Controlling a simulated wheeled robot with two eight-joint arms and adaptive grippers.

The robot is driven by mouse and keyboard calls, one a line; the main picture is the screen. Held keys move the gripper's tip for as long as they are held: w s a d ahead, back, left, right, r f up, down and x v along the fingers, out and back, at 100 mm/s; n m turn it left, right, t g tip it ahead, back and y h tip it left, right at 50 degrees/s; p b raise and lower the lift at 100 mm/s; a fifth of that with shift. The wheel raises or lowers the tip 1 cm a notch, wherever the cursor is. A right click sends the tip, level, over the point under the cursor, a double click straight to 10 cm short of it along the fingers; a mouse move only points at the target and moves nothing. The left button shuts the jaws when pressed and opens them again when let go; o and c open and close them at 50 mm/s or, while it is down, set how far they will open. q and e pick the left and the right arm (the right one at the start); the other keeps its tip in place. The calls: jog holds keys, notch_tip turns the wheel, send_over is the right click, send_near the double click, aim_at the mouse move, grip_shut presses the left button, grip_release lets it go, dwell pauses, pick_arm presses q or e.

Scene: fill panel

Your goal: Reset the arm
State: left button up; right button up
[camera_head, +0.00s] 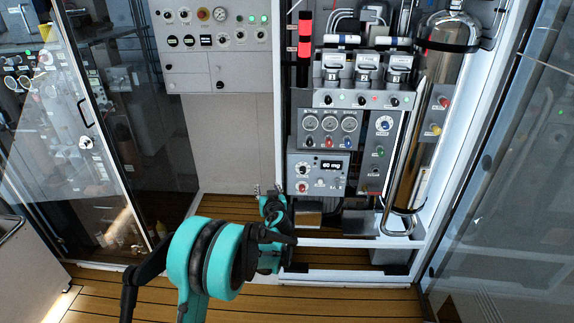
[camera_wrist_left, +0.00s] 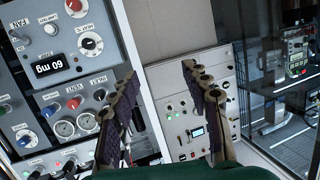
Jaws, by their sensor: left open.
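My left arm (camera_head: 212,258), teal and black, reaches in from the lower left in the head view. My left gripper (camera_head: 268,191) is at its far end, low in front of the left edge of the panel cabinet. In the left wrist view its two dark padded fingers (camera_wrist_left: 160,85) stand apart with nothing between them. The fill panel (camera_head: 325,172), grey with dials, knobs and a "60 mg" display, is to the right of the gripper. It also shows tilted on the left side of the wrist view (camera_wrist_left: 60,75). My right gripper is out of view.
A wall control panel (camera_head: 215,65) hangs at the upper left. A metal cylinder (camera_head: 425,130) with a curved pipe stands right of the fill panel. Glass doors (camera_head: 110,130) flank the left, with another glass pane (camera_head: 510,190) at right. Wooden floor (camera_head: 350,303) is open in front.

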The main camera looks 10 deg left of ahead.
pick_arm(q)
jog(key=s+r+g+h, duration=0.1)
jog(key=s+r, duration=0.1)
jog(key=s, duration=0.4)
jog(key=s+r+m+g, duration=0.1)
jog(key=s+r, duration=0.2)
jog(key=s, duration=0.2)
jog(key=s+r+g+h, duration=0.1)
jog(key=s+r, duration=0.1)
jog(key=s, duration=0.4)
jog(key=s+d+f+m+g+h, duration=0.1)
jog(key=s+d, duration=0.3)
jog(key=s, duration=0.8)
jog(key=s+d+f+m+g+h, duration=0.2)
jog(key=s+d+f+h, duration=0.1)
jog(key=s, duration=1)
jog(key=shift+d+f+g, duration=0.4)
jog(key=shift+d+f, duration=0.1)
jog(key=shift+d, duration=0.55)
jog(key=shift+s, duration=0.1)
